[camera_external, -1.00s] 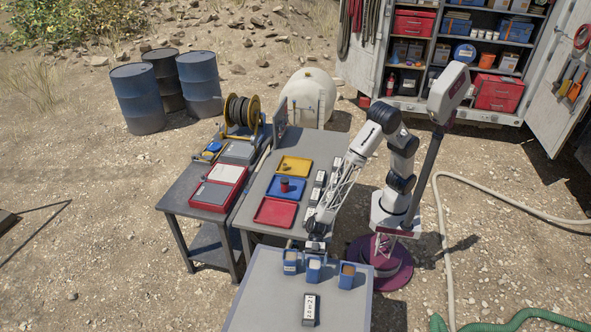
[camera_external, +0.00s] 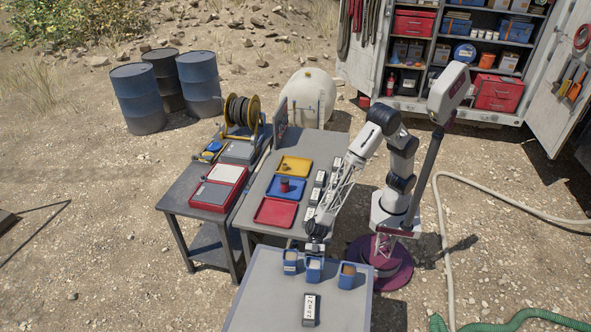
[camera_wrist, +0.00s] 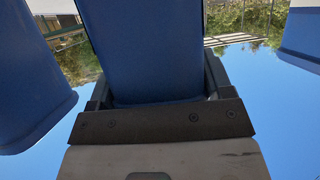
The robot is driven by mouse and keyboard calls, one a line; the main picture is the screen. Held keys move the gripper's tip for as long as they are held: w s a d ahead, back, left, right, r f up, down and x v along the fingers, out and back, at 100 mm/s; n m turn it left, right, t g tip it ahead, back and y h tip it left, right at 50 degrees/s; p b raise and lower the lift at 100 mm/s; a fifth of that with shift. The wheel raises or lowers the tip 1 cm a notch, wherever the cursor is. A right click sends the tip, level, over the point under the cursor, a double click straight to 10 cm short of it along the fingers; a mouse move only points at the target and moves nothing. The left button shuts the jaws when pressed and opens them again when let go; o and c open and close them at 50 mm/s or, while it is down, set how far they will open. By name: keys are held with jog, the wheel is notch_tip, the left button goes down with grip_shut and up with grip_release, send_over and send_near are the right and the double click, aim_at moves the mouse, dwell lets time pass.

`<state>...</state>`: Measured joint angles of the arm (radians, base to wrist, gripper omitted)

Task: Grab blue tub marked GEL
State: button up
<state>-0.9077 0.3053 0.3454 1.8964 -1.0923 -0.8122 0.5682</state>
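Three blue tubs stand in a row on the near grey table: the left tub (camera_external: 290,262), the middle tub (camera_external: 314,270) and the right tub (camera_external: 347,275). Their lettering is too small to read, so I cannot tell which is marked GEL. My gripper (camera_external: 315,250) is down at the middle tub. In the wrist view the middle tub's blue wall (camera_wrist: 150,50) fills the space between the two dark fingers of my gripper (camera_wrist: 160,90). The fingers lie close along both sides; whether they press on it is unclear.
Neighbouring tubs show close by at the left (camera_wrist: 30,80) and right (camera_wrist: 303,35) in the wrist view. A dark block with a white lettered label (camera_external: 311,309) lies near the table's front. Red (camera_external: 275,212), blue and yellow trays sit on the table behind.

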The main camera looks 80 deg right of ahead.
jog(key=c, duration=0.8)
jog(key=shift+o, duration=0.2)
jog(key=shift+r, duration=0.2)
jog(key=shift+r, duration=0.55)
notch_tip(320, 180, up, 2)
jog(key=shift+r, duration=0.1)
jog(key=s+d+r, duration=0.1)
jog(key=s+d, duration=0.7)
jog(key=d, duration=0.5)
jog(key=shift+s+d+r, duration=0.15)
jog(key=shift+d, duration=0.15)
